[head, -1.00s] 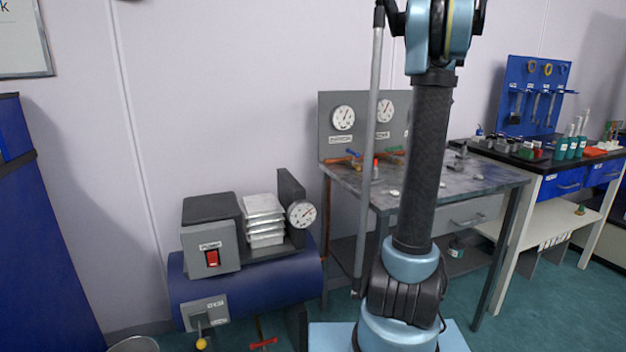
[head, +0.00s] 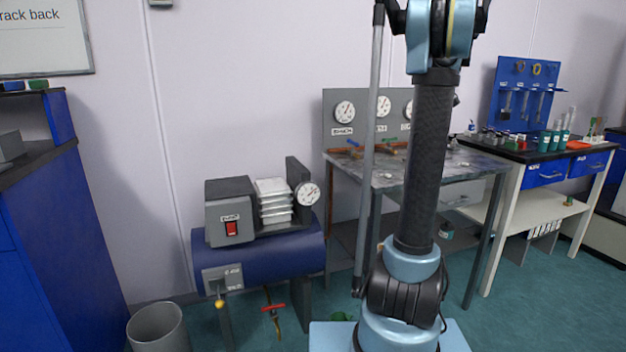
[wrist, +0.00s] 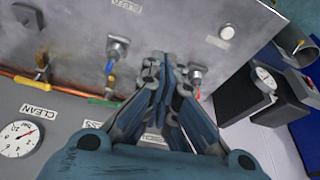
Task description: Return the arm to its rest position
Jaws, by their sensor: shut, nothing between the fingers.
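My arm (head: 428,160) stands upright in the head view, a dark tube between light blue joints. Its upper end runs out of the top of the picture, so my gripper is hidden there. In the wrist view my gripper (wrist: 165,68) has its dark fingers together with nothing between them. It is above the grey metal bench (wrist: 190,30), and the fingers cover part of the gauge panel and its valves.
A grey bench (head: 430,172) with a gauge panel (head: 345,130) stands behind my arm. A blue tank (head: 255,256) carries a switch box and white trays. A bin (head: 158,328) and blue cabinet (head: 60,230) are at left, a tool workbench (head: 535,157) at right. Green floor lies between.

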